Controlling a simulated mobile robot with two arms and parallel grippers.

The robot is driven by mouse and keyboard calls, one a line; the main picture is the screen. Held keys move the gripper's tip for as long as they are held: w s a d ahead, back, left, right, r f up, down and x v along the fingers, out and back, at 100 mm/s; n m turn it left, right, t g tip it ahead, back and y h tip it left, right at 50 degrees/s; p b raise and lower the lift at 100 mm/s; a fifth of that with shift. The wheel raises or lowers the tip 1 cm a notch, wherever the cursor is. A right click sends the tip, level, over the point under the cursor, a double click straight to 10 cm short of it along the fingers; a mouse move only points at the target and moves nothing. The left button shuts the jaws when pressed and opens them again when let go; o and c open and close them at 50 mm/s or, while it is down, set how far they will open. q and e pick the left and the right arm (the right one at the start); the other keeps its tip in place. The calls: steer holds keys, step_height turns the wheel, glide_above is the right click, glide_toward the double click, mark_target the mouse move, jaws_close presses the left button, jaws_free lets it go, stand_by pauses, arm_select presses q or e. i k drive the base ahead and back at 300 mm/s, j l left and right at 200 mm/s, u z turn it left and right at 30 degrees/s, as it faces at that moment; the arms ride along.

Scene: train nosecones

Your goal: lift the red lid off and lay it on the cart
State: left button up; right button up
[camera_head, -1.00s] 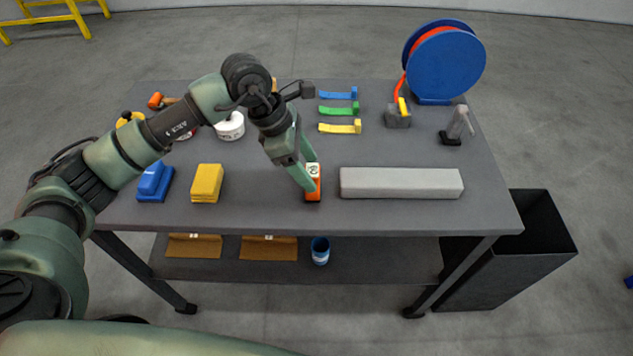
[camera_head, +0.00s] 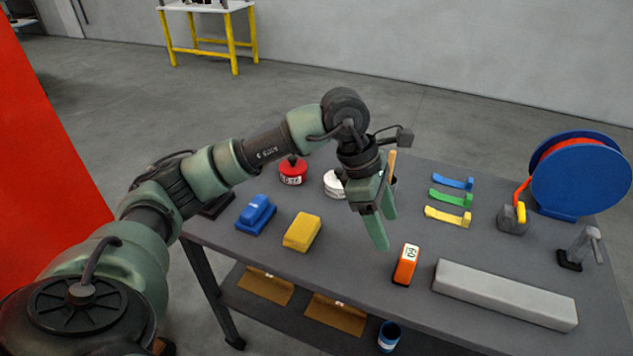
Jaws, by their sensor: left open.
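A red tin (camera_head: 292,174) with a red lid (camera_head: 292,163) and a dark knob on top stands at the far left of the grey cart (camera_head: 345,270); the seam between lid and tin is too small to make out. My left gripper (camera_head: 384,232) is open and empty above the middle of the cart, to the right of the red tin and apart from it. Its fingers point down. My right gripper is not in view.
A white tin (camera_head: 333,184) stands next to the red one, partly behind my gripper. Blue (camera_head: 256,214) and yellow (camera_head: 302,232) blocks, an orange labelled item (camera_head: 405,265) and a grey bar (camera_head: 505,294) lie nearer. The cart top between yellow block and orange item is clear.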

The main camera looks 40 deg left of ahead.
mark_target(291, 167)
steer(key=u, duration=1.3)
